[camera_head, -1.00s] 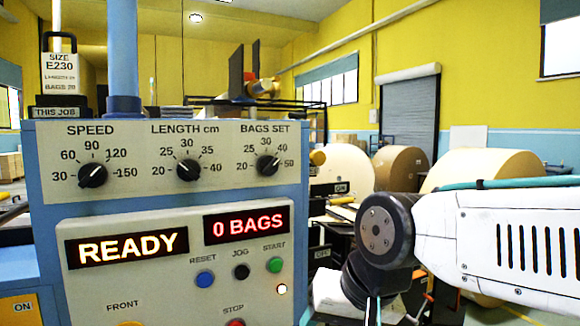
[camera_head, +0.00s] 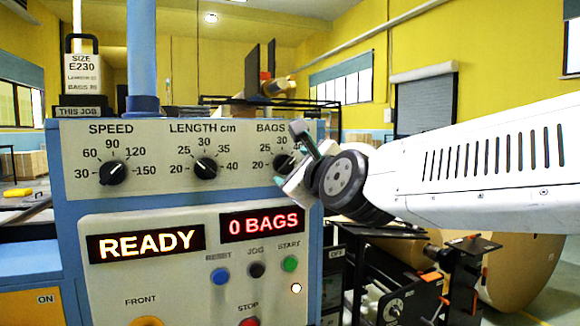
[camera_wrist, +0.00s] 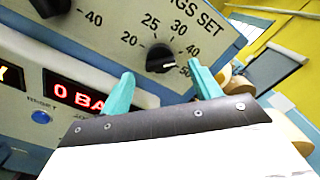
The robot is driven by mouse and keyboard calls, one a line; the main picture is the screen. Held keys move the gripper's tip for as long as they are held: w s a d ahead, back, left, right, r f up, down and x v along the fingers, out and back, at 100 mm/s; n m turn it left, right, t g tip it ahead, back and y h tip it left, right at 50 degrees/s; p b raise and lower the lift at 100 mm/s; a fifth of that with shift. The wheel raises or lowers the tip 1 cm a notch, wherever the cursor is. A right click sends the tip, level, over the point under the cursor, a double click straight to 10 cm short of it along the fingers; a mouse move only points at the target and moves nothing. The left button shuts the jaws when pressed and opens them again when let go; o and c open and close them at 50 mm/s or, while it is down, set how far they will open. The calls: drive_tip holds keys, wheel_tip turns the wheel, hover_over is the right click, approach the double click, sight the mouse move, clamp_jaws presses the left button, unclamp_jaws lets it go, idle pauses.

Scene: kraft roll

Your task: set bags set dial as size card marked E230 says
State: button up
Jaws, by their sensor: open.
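The bags set dial (camera_wrist: 160,58) is a black knob on the grey panel, with marks from 20 to 50. Its white pointer faces right, around the 40 to 50 side. My gripper (camera_wrist: 162,82) is open, with its teal fingers spread on either side just short of the knob and nothing between them. In the head view, my gripper (camera_head: 283,182) partly covers the bags set dial (camera_head: 284,164). The size card (camera_head: 83,72) marked E230 stands upper left above a THIS JOB plate; its length and bags figures are too small to read surely.
The speed dial (camera_head: 113,172) and length dial (camera_head: 206,166) sit left on the same panel. Below are the READY display (camera_head: 146,244), the 0 BAGS display (camera_head: 262,224), and the reset (camera_head: 220,276), jog (camera_head: 257,269) and start (camera_head: 289,263) buttons. A kraft roll (camera_head: 525,270) stands right.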

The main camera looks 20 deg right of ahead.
sight(287, 165)
drive_tip(key=shift+w, duration=1.65)
drive_tip(key=c, duration=1)
